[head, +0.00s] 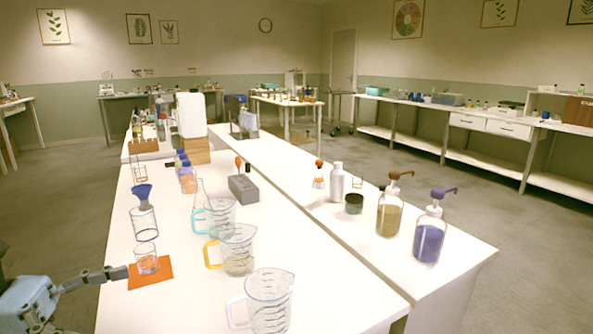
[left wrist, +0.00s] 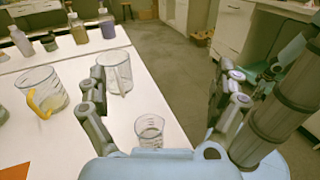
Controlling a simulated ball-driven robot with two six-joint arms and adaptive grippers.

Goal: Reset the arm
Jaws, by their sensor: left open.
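My left gripper (head: 118,272) enters the head view at the lower left, beside the small glass beaker (head: 146,259) on the orange mat (head: 152,283). In the left wrist view the two fingers (left wrist: 160,80) are spread wide with nothing held between them. Another small glass beaker (left wrist: 149,130) stands on the white table below the gripper body, partly covered by it. Whether the fingers touch anything in the head view is hard to tell. My right gripper is not in view.
Clear jugs (head: 268,302), one with a yellow handle (head: 238,249), stand along the white table (head: 190,310). Pump bottles (head: 429,232) stand on the right. The table's front middle is bare.

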